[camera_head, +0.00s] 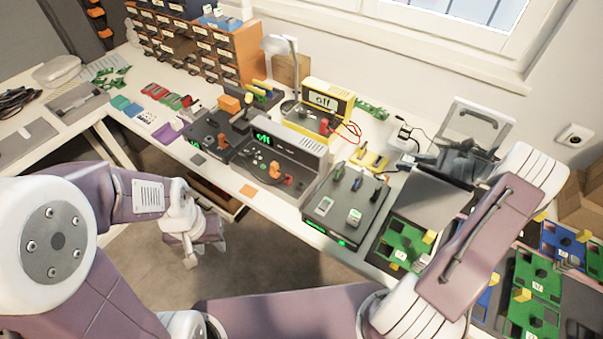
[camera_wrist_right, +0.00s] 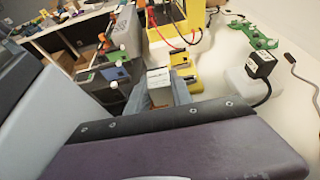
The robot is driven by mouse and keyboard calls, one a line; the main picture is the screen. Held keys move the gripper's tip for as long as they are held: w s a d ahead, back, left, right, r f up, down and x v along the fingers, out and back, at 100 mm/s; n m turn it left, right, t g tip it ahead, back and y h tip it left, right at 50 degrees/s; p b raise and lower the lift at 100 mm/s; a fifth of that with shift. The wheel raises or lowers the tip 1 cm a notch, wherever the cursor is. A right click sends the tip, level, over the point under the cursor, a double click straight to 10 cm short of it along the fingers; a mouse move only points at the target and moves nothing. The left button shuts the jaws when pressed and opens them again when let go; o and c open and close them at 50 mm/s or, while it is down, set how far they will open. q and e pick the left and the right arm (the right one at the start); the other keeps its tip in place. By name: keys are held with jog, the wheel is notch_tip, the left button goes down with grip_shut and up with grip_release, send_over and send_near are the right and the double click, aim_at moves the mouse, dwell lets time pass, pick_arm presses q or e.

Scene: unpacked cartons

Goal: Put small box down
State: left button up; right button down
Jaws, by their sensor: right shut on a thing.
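The small box (camera_wrist_right: 158,80) shows in the right wrist view as a white top with reddish print and a tan lower part. It sits between the grey fingers of my right gripper (camera_wrist_right: 160,92), which is shut on it. In the head view I cannot make out the box; my right arm and gripper cover that area. My left gripper (camera_head: 206,250) hangs in front of the workbench, over the floor, with its fingers apart and nothing between them.
The white workbench (camera_head: 300,222) holds a yellow-framed device (camera_head: 325,97), a grey power unit (camera_head: 272,160) and a dark tester (camera_head: 345,205). A black plug with a cable (camera_wrist_right: 262,65) lies beside the right gripper. Green boards (camera_head: 402,240) lie at the right. A drawer cabinet (camera_head: 235,55) stands behind.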

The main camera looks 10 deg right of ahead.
jog(key=shift+s+d, duration=0.3)
jog(key=shift+d, duration=0.05)
send_over(398, 189)
notch_tip(398, 189, down, 6)
jog(key=shift+a+f+b, duration=0.1)
jog(key=shift+b, duration=0.2)
jog(key=shift+f, duration=0.2)
notch_tip(398, 189, down, 4)
jog(key=shift+r, duration=0.25)
pick_arm(q)
jog(key=shift+s+d+f, duration=0.2)
jog(key=shift+d+f, duration=0.05)
jog(key=shift+f, duration=0.15)
jog(key=shift+f+b, duration=0.1)
jog(key=shift+b, duration=0.2)
pick_arm(e)
jog(key=shift+f, duration=0.2)
jog(key=c, duration=1.1)
grip_release()
jog(key=shift+c, duration=0.2)
